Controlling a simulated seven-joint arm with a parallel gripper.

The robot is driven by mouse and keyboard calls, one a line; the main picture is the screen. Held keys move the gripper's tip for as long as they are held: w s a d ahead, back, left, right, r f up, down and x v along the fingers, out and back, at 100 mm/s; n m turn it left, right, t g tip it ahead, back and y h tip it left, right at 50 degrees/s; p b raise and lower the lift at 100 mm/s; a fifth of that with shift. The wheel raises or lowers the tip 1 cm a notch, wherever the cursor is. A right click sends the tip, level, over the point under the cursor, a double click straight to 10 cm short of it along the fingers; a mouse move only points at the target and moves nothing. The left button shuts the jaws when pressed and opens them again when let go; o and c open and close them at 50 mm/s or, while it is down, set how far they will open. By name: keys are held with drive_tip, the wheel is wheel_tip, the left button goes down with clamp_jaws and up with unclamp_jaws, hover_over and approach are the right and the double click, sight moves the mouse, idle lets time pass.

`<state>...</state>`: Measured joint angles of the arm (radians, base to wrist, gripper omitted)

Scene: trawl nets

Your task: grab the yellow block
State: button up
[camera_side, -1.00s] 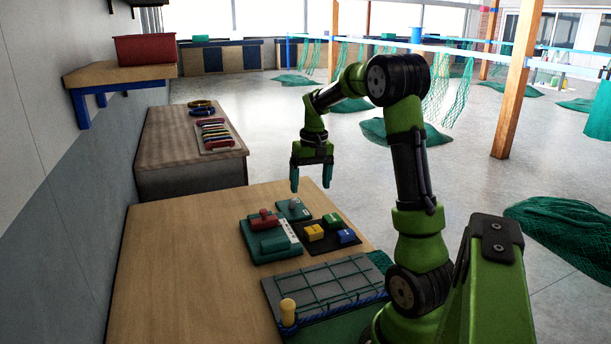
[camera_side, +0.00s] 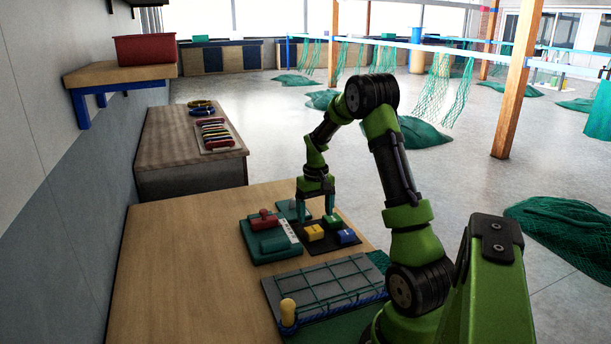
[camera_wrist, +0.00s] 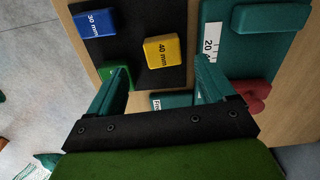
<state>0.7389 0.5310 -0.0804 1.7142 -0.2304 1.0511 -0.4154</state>
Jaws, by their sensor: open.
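The yellow block (camera_side: 314,233) sits on a dark mat (camera_side: 318,249) on the wooden bench. In the wrist view the yellow block (camera_wrist: 161,51) carries a "40 mm" label and lies ahead of the fingertips, roughly between their lines. My gripper (camera_side: 316,214) is open and empty, low over the far side of the mat and just beyond the block in the side view. In the wrist view its fingers (camera_wrist: 162,72) are spread apart, and I see no contact with the yellow block.
A blue block (camera_side: 347,236) marked "30 mm" and a green block (camera_side: 333,221) share the mat. The left finger is close to the green block in the wrist view. A teal tray with a red piece (camera_side: 263,219) stands left. A netted board (camera_side: 330,285) lies in front.

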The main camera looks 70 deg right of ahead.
sight(313, 229)
wheel_tip(313, 229, down, 5)
drive_tip(key=shift+w+a+f, duration=0.1)
drive_tip(key=shift+a, duration=0.05)
drive_tip(key=c, duration=1.1)
drive_tip(key=shift+c, duration=0.2)
